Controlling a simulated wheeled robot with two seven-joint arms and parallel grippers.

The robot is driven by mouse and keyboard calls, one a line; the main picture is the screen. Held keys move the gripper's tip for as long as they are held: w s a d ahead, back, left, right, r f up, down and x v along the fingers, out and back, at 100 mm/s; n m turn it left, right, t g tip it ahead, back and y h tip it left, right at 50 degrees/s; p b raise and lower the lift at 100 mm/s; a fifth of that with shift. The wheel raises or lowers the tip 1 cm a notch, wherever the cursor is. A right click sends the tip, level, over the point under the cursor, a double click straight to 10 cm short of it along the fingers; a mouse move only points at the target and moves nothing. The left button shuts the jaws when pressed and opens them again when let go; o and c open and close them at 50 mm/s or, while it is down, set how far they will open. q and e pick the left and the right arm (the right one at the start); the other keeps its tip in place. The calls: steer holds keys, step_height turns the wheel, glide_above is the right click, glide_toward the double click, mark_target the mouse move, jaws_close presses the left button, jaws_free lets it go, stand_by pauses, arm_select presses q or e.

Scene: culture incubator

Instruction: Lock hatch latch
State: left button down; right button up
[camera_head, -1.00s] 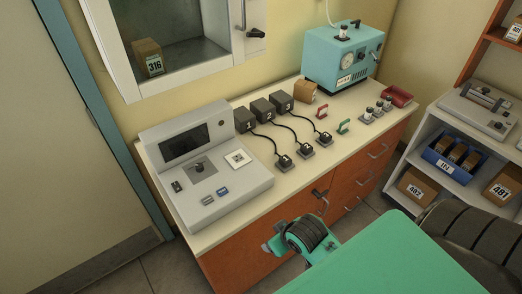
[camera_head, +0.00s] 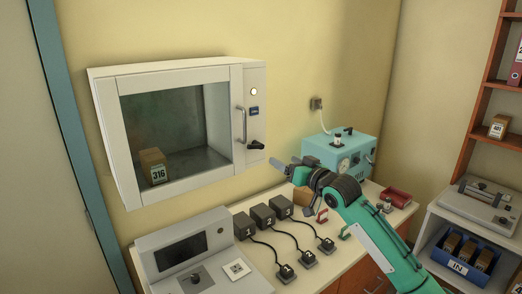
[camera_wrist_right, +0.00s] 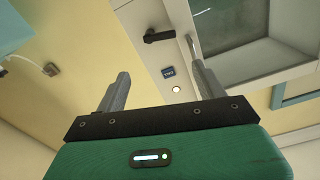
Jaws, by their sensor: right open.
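The wall incubator has a white-framed glass hatch (camera_head: 178,75) that looks shut, with a box marked 316 behind the glass. A dark latch (camera_head: 255,146) sits on the panel at the lower right of the hatch, beside the vertical handle (camera_head: 241,125). The latch also shows in the right wrist view (camera_wrist_right: 160,36), beyond the fingers. My right gripper (camera_head: 282,166) is open and empty, below and right of the latch and apart from it. Its fingers (camera_wrist_right: 161,90) point toward the panel. My left gripper is not in view.
Below stands a counter with a grey console (camera_head: 190,248), several dark numbered blocks with cables, and a teal machine (camera_head: 338,152) to the right of my right gripper. A small lit indicator (camera_head: 254,91) is on the panel. The wall space before the latch is clear.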

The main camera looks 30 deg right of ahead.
mark_target(257, 146)
steer(key=w+p, duration=0.1)
steer(key=w, duration=0.3)
steer(key=w+p, duration=0.2)
steer(key=w, duration=0.2)
steer(key=w+a+p, duration=0.1)
steer(key=w+p, duration=0.1)
steer(key=w, duration=0.3)
steer(key=shift+f, duration=0.1)
steer(key=shift+w, duration=0.1)
steer(key=shift+c, duration=0.4)
